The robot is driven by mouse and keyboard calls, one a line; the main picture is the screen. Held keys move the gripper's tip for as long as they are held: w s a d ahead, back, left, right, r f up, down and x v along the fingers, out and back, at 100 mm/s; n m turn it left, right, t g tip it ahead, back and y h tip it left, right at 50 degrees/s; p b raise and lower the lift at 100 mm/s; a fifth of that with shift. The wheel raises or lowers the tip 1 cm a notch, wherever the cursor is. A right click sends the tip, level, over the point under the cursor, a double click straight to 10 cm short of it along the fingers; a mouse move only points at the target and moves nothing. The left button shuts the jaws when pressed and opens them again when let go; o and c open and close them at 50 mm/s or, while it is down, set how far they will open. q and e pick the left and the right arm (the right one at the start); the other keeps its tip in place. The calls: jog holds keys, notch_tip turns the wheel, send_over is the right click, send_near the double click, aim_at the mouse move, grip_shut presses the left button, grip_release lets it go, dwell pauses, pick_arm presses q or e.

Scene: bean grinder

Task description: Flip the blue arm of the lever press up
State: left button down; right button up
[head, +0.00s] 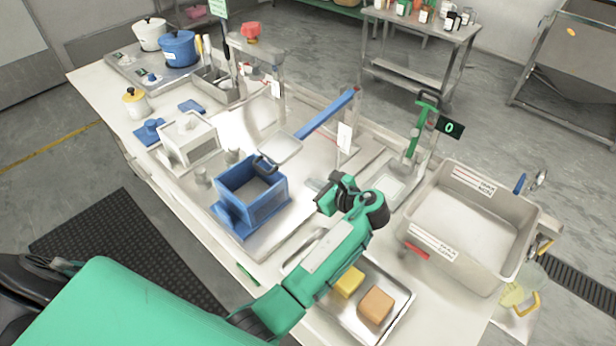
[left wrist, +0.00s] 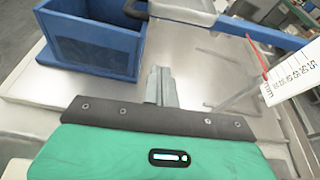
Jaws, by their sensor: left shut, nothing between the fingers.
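The blue arm (head: 328,115) of the lever press slants up to the right from a grey square plate (head: 281,149) with a dark handle. In the left wrist view, part of the blue arm (left wrist: 262,34) crosses the upper right. My left gripper (head: 314,187) is near the press, in front of and below the blue arm, and apart from it. Its fingers (left wrist: 160,84) are together and empty in the left wrist view. A blue open box (head: 252,197) stands left of my gripper and also shows in the left wrist view (left wrist: 92,42). My right gripper is not in view.
A white tag (head: 344,137) hangs by the press. A grey bin (head: 470,222) stands right of my arm. A metal tray (head: 398,327) holds a yellow and an orange block near the front edge. A green-handled press (head: 414,140) stands behind my gripper.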

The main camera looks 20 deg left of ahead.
pick_arm(q)
jog(key=x, duration=0.2)
jog(key=p+x, duration=0.1)
jog(key=x, duration=0.5)
jog(key=shift+a+r+p, duration=0.2)
jog(key=shift+a+p, duration=0.15)
jog(key=shift+p, duration=0.05)
jog(key=r, duration=0.1)
jog(key=r+p, duration=0.1)
jog(key=r, duration=0.1)
jog(key=shift+s+r+p, duration=0.2)
jog(key=shift+s+p, duration=0.05)
jog(key=shift+p, duration=0.05)
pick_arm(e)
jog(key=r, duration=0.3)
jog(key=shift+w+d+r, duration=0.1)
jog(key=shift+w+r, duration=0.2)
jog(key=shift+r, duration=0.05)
pick_arm(q)
jog(key=shift+d+r, duration=0.1)
